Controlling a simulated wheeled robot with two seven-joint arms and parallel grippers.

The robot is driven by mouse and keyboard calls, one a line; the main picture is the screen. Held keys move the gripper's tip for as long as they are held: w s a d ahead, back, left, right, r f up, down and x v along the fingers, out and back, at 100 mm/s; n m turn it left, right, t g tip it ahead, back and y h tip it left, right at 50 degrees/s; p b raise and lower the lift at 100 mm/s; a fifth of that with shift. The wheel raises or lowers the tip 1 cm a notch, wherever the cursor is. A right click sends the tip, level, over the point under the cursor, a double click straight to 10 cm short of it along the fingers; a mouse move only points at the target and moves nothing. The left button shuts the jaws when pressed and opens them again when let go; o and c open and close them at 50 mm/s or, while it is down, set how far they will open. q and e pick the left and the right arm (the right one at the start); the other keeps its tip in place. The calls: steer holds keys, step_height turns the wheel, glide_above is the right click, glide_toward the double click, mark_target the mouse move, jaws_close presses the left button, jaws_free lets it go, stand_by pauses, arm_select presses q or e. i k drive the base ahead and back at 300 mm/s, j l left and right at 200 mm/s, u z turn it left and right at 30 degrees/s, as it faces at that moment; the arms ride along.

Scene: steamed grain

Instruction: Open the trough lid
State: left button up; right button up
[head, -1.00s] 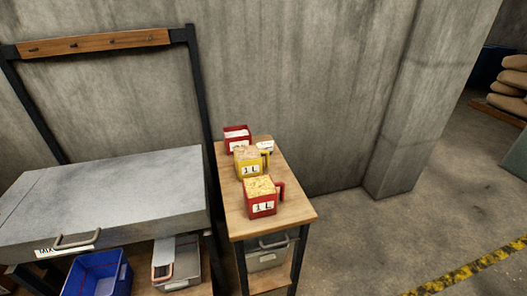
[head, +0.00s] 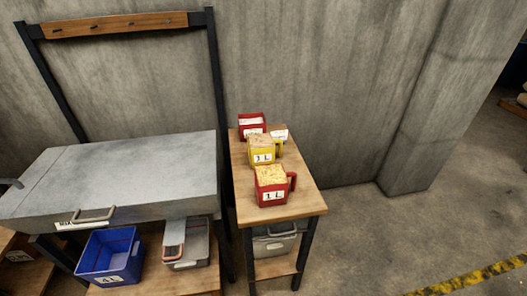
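The trough is a long grey metal box at the left of the head view. Its flat lid (head: 130,165) is down and covers the trough. A metal handle (head: 92,215) sits on the front edge, beside a white label (head: 80,224) that is partly hidden by it. Neither of my grippers shows in the head view.
A narrow wooden side table (head: 295,205) holds a red jug (head: 272,186), a yellow jug (head: 262,152) and a red container (head: 251,125). Below the trough are a blue bin (head: 110,255) and grey containers (head: 187,247). Open floor (head: 390,235) lies to the right.

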mark_target(113, 175)
steer(key=u, duration=1.3)
